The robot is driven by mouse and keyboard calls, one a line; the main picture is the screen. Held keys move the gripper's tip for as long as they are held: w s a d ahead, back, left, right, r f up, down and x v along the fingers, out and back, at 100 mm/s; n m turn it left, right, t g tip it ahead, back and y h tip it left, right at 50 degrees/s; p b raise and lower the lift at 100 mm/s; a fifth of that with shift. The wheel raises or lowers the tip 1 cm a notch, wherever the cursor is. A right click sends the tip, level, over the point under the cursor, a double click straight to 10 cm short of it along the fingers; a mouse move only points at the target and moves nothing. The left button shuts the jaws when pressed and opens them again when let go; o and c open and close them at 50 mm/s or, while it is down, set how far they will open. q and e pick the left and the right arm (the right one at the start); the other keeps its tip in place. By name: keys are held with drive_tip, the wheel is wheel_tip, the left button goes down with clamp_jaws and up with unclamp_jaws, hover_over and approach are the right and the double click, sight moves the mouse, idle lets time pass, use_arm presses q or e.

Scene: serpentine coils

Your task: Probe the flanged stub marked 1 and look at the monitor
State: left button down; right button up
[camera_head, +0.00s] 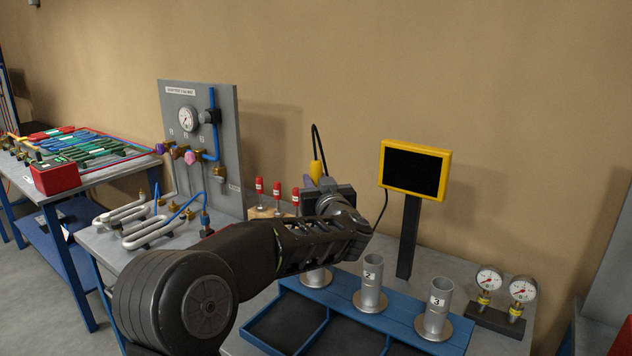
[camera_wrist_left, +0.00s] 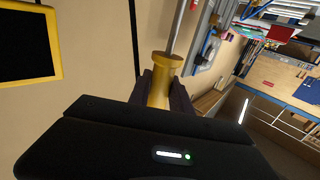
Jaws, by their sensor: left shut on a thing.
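My left gripper (camera_head: 318,187) is shut on a yellow-handled probe (camera_head: 316,168), whose black cable loops up behind it. In the left wrist view the yellow handle (camera_wrist_left: 159,88) sits between the fingers, with a thin metal rod extending from it. The leftmost flanged stub (camera_head: 316,279) stands on the blue rack below my left arm; the arm hides its upper part and any number. Stubs marked 2 (camera_head: 370,287) and 3 (camera_head: 436,306) stand to its right. The yellow-framed monitor (camera_head: 415,170) has a dark screen; it also shows in the left wrist view (camera_wrist_left: 28,45). My right gripper is out of view.
Two dial gauges (camera_head: 503,290) stand at the bench's right. A gauge panel (camera_head: 230,130) and grey serpentine coils (camera_head: 150,228) are on the left. Red-topped tools (camera_head: 277,193) stand in a wooden block behind my arm. The blue rack (camera_head: 400,326) has dark compartments in front.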

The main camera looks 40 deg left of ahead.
use_arm(q)
drive_tip(key=shift+f+b, duration=0.95)
drive_tip(key=shift+f, duration=0.8)
drive_tip(key=shift+f+b, duration=0.7)
drive_tip(key=shift+f, duration=0.4)
idle(1.1)
drive_tip(key=shift+r, duration=0.1)
wheel_tip(320, 180, up, 6)
drive_tip(key=p, duration=0.6)
idle(0.4)
